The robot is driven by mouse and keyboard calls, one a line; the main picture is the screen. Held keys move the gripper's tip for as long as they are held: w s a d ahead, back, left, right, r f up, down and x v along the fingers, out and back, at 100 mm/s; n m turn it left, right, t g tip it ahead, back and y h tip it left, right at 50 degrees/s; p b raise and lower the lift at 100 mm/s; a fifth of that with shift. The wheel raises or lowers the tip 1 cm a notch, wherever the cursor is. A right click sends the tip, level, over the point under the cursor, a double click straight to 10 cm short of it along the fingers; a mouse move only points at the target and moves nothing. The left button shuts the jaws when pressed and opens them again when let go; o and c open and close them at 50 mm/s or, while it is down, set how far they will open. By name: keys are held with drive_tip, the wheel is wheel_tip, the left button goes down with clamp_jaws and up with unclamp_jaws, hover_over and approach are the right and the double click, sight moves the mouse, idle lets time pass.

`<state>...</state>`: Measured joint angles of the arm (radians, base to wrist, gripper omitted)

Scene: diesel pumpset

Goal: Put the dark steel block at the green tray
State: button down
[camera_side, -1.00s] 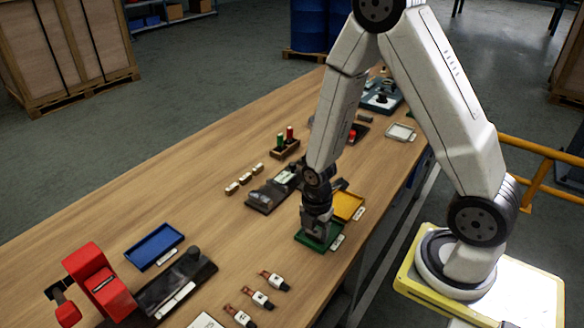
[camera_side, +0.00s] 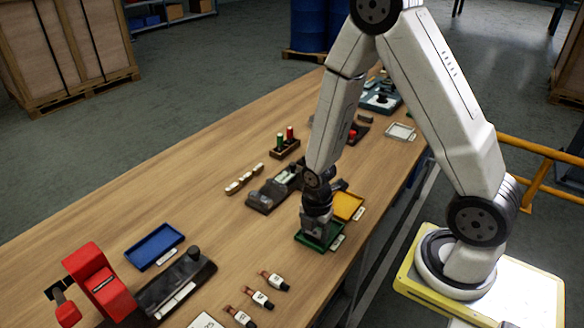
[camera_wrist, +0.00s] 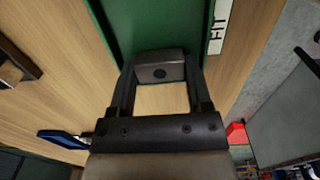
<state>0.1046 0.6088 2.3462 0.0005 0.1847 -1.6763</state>
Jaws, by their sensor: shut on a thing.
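The green tray (camera_side: 309,240) lies on the wooden bench below my gripper in the side view. It also shows at the top of the wrist view (camera_wrist: 150,25). The dark steel block (camera_wrist: 160,68) is between my fingertips in the wrist view, with the green tray behind it. My gripper (camera_side: 319,237) points down over the green tray and is shut on the block. The side view shows the gripper at the tray, but the block is hard to make out there. I cannot tell whether the block touches the tray floor.
A yellow tray (camera_side: 347,206) lies close behind the green tray. A blue tray (camera_side: 154,246) and a red machine (camera_side: 100,284) are at the left. Several small fittings (camera_side: 262,298) lie in front. A dark fixture (camera_side: 272,190) stands behind the gripper. Bare bench lies left of the green tray.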

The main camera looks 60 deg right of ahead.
drive_tip(key=shift+f, duration=0.15)
unclamp_jaws()
drive_tip(key=shift+r, duration=3.5)
